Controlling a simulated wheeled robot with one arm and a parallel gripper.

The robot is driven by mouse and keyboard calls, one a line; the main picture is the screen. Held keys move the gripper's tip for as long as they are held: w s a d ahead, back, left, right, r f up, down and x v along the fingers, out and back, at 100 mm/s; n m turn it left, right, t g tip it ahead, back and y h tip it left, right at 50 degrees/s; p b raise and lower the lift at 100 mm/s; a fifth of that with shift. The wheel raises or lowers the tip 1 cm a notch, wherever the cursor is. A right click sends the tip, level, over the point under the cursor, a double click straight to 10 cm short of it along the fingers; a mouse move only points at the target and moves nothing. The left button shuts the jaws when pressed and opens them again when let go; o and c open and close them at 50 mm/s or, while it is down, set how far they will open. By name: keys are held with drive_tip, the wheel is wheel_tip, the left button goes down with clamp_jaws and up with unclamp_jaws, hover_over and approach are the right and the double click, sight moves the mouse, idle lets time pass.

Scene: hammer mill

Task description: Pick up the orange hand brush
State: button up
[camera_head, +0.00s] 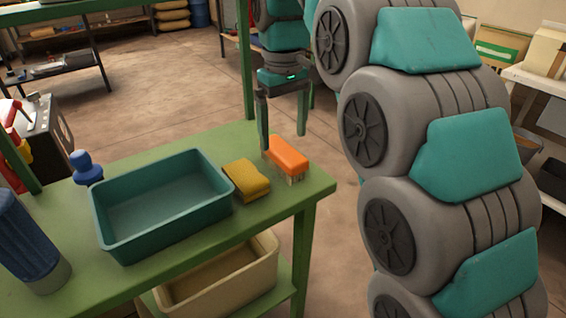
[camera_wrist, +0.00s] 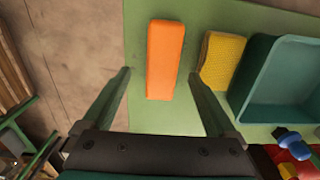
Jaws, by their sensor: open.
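The orange hand brush (camera_head: 287,157) lies on the green table near its right end, bristles down, with its orange back facing up. In the wrist view the brush (camera_wrist: 165,58) is a long orange block running up and down the picture. My gripper (camera_head: 284,142) points down just above the brush. In the wrist view my gripper (camera_wrist: 160,75) is open, one finger on each side of the brush's near end, with green tabletop visible between. The fingers look clear of the brush. Its bristles are hidden in the wrist view.
A yellow sponge (camera_head: 246,179) lies close left of the brush, beside a teal tray (camera_head: 150,240). A blue-handled object (camera_head: 86,167) and a blue cylinder (camera_head: 28,240) stand farther left. A beige bin (camera_head: 262,278) sits on the lower shelf. The table edge (camera_head: 318,190) is close right.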

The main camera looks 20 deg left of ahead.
sight(283, 149)
drive_tip(key=shift+s+f, duration=0.2)
drive_tip(key=shift+f, duration=2.25)
clamp_jaws()
